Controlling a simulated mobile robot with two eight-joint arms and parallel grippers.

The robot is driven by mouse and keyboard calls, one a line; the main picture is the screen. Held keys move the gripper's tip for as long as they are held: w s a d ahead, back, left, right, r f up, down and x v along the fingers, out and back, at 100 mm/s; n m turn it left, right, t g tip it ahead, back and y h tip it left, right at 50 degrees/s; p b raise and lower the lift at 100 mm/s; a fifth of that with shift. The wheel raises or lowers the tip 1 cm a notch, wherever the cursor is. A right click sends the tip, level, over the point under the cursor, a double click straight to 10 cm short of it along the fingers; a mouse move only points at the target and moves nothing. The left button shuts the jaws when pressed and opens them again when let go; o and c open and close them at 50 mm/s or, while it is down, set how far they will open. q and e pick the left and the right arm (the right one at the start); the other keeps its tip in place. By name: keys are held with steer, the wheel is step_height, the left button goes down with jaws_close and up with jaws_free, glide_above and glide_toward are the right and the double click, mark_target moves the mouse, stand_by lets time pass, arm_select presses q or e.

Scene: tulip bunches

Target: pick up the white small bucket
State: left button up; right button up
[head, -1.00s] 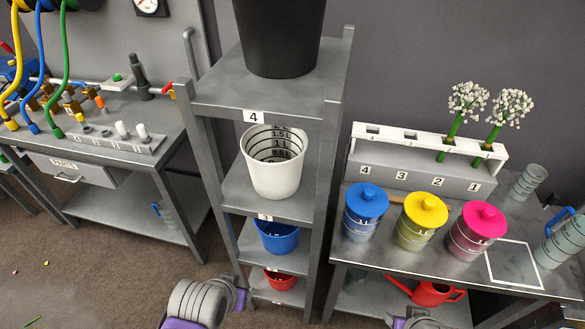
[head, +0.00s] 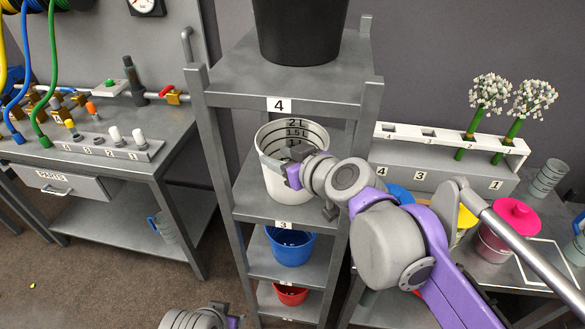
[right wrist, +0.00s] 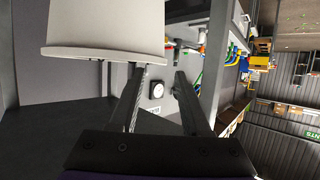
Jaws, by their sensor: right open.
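The white small bucket (head: 277,202), with dark volume marks inside, stands upright on the shelf labelled 3, under the big black bucket. My right gripper (head: 280,172) is at the front of the bucket near its rim and hides part of its front and right side. In the right wrist view the white bucket (right wrist: 105,30) fills the upper left. The fingers of my right gripper (right wrist: 165,85) are apart with nothing between them; one finger is close to the bucket's wall, and contact cannot be told.
The grey rack's front posts (head: 208,180) flank the bucket. The black bucket (head: 300,30) stands above; a blue bucket (head: 290,248) and a red bucket (head: 290,295) are below. At right, a table holds a pink-lidded canister (head: 508,225) and a flower rack (head: 440,180).

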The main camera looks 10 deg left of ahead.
mark_target(265, 152)
steer(key=x, duration=0.7)
steer(key=shift+f, duration=0.1)
steer(key=shift+s, duration=0.1)
jaws_close()
stand_by(1.2)
